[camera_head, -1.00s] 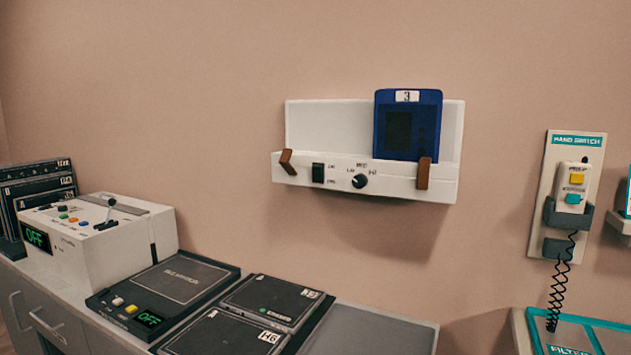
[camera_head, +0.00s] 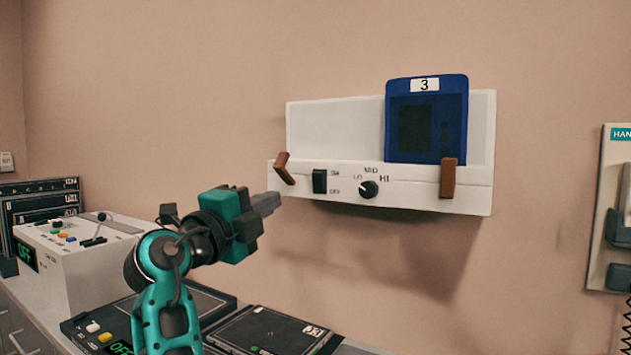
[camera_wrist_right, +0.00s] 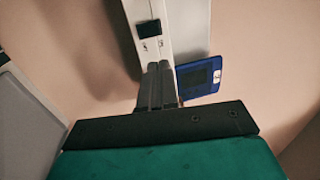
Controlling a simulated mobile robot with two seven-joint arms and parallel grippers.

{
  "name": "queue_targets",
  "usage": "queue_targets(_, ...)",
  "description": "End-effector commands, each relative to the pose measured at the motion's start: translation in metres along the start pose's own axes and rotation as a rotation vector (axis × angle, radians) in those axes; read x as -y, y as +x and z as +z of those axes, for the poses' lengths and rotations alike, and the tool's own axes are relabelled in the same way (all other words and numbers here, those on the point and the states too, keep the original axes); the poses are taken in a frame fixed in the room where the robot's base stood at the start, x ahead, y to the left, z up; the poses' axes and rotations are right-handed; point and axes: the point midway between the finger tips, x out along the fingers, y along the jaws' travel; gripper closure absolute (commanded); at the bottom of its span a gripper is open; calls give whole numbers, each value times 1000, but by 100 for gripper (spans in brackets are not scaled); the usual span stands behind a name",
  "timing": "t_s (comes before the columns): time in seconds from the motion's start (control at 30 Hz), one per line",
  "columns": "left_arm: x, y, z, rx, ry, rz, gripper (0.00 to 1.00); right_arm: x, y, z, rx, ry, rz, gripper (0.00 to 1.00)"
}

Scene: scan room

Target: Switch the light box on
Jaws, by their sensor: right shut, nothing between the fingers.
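The white light box (camera_head: 335,125) hangs on the wall, its panel unlit. On its front ledge are a black rocker switch (camera_head: 320,181) with ON and OFF marks and a round black knob (camera_head: 369,189) marked LO, MID, HI. A blue film cassette (camera_head: 426,120) labelled 3 stands on the right of the ledge. My right gripper (camera_head: 272,202) is shut and empty, just left of and below the switch, apart from it. In the right wrist view the shut fingers (camera_wrist_right: 158,82) point toward the ledge, with the switch (camera_wrist_right: 149,29) beyond their tips. My left gripper is not in view.
Brown clips (camera_head: 282,168) stick out at both ends of the ledge. Below left, a white control unit (camera_head: 75,265) showing OFF and flat black plates (camera_head: 262,332) stand on the counter. A hand switch holder (camera_head: 612,210) is on the wall at right. Wall space below the box is clear.

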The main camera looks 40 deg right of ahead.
Motion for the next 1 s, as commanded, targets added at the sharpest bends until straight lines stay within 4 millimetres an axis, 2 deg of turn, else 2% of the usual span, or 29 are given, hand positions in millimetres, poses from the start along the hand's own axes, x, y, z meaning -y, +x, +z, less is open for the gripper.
queue_targets(0.27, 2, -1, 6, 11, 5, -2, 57, 0, 0, 0, 1, -2, -1, 100)
queue_targets(0.43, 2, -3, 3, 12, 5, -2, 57, 1, 12, 0, 0, -4, -3, 100)
queue_targets(0.57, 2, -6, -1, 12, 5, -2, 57, 2, 35, 0, -1, -4, -2, 100)
queue_targets(0.8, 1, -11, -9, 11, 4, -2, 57, 2, 87, 0, -1, -4, -2, 100)
queue_targets(1.0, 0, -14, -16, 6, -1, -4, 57, 2, 122, 0, 1, -4, -1, 100)
